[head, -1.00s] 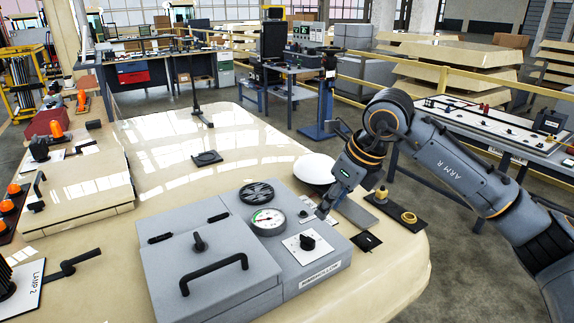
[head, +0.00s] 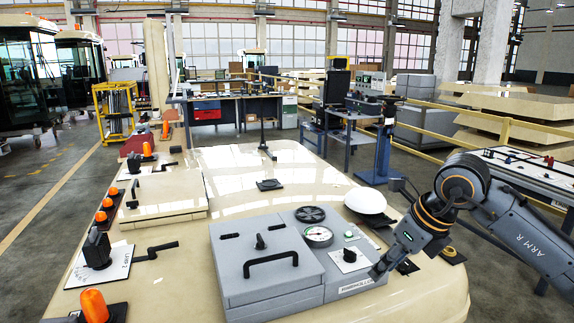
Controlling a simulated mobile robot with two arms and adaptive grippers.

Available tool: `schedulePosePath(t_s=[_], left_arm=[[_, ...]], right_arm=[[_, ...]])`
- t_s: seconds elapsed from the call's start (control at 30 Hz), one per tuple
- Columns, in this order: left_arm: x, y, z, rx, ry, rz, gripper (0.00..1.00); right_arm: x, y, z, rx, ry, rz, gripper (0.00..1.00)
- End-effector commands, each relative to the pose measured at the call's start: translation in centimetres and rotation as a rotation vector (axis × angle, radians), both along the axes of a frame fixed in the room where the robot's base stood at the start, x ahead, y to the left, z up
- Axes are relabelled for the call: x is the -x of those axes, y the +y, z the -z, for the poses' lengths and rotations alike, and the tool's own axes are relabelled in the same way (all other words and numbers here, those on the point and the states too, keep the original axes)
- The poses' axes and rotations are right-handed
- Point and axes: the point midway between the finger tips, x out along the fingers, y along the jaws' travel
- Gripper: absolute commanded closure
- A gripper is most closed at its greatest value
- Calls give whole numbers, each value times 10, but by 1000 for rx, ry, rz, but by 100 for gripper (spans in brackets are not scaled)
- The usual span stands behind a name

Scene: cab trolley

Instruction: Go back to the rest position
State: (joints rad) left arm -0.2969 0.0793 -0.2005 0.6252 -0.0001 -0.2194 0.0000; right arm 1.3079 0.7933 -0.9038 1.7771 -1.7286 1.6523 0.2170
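My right gripper (head: 377,274) hangs at the right side of the grey box unit (head: 255,262), near its front right corner. Its fingers are small and partly against the grey unit, so I cannot tell whether they are open or shut, or whether they touch it. The unit carries a black handle (head: 270,262), a round gauge (head: 318,236), a black fan-like wheel (head: 310,214) and a black knob (head: 349,255) on a white plate. My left gripper is not in view.
The cream trolley top (head: 235,170) has free room behind the unit. A white dome (head: 365,201) stands by my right arm. Orange lamps (head: 93,304) and a black lever (head: 160,248) line the left side. A workbench (head: 225,104) stands behind.

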Motion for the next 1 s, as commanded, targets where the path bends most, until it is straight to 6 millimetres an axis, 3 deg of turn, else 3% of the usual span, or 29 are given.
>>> schedulePosePath(t_s=[0.27,0.53,0.67,0.77,0.87,0.93,1.0], left_arm=[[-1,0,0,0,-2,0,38],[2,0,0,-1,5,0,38],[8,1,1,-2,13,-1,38],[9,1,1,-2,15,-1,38],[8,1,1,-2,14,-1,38],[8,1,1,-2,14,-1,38],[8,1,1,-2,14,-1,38]], right_arm=[[11,50,11,-170,8,-91,66],[42,134,11,-529,43,-206,66],[68,185,-10,-847,84,-236,66],[86,212,-42,-1187,138,-195,66],[88,212,-79,-1547,197,-60,66],[78,196,-96,-1781,239,91,66],[62,170,-100,-1990,280,287,66]])
